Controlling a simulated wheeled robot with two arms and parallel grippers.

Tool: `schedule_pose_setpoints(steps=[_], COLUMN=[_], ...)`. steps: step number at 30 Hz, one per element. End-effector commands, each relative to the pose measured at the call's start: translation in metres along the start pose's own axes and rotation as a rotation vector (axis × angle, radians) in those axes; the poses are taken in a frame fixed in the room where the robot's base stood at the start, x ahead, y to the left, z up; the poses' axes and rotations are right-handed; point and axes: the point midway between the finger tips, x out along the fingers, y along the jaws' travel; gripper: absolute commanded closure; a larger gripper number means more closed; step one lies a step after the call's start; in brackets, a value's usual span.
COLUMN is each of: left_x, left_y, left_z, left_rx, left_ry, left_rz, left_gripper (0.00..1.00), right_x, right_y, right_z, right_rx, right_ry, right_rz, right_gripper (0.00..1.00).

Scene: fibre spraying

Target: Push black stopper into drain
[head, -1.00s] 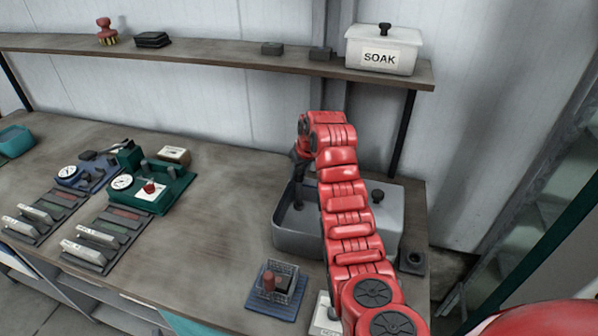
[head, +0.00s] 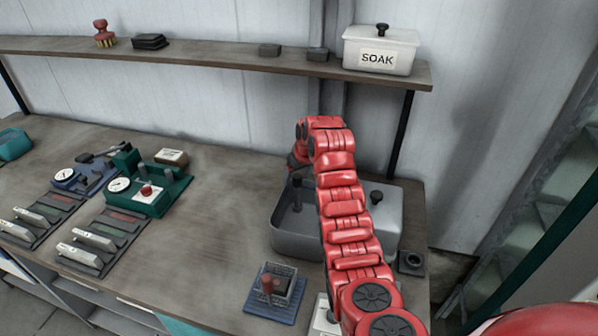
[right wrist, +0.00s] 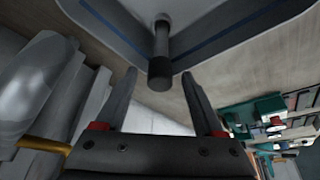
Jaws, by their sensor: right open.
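A grey upright post with a dark top (head: 296,183) stands in the grey sink basin (head: 288,243); I take it to be the stopper. In the right wrist view its dark end (right wrist: 160,66) shows between and beyond the fingertips, with the basin (right wrist: 225,35) behind it. My right gripper (right wrist: 158,77) is open and empty, with a finger on each side of the post in the picture. In the head view the right gripper (head: 296,164) is just above the post, partly hidden by my red arm. My left gripper is out of view.
A wire basket (head: 283,282) sits on a blue mat in front. The SOAK box (head: 381,50) is on the shelf. The central worktop is clear.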

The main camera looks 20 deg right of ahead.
Motion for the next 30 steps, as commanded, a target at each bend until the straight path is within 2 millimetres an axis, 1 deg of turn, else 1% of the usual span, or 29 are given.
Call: schedule_pose_setpoints(steps=[2, 5, 8, 10, 11, 12, 18, 20, 30], left_x=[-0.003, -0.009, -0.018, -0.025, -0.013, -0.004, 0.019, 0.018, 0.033], left_y=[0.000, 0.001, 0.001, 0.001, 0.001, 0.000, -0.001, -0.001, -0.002], left_z=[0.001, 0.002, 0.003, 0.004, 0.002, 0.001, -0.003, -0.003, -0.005], left_rx=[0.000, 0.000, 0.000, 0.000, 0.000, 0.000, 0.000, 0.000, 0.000], left_ry=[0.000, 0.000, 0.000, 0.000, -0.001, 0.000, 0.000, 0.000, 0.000], left_rz=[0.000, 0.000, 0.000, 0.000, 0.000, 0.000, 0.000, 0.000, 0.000], left_gripper=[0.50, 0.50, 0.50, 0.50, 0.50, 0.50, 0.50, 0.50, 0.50], right_x=[-0.004, -0.017, -0.037, -0.057, -0.067, -0.072, -0.094, -0.097, -0.139], right_y=[0.001, 0.002, 0.002, 0.001, -0.001, -0.001, -0.001, -0.001, -0.002], right_z=[0.000, -0.001, -0.001, -0.001, -0.004, -0.004, -0.002, -0.002, -0.002], right_rx=[0.000, 0.000, 0.001, -0.001, -0.003, -0.001, -0.001, -0.002, -0.002], right_ry=[0.002, 0.009, 0.010, 0.014, 0.007, 0.002, -0.001, -0.002, 0.001], right_rz=[0.000, 0.004, 0.004, 0.005, 0.001, 0.000, 0.002, 0.002, 0.000], right_gripper=[0.30, 0.30, 0.30, 0.30, 0.30, 0.30, 0.30, 0.30, 0.30])
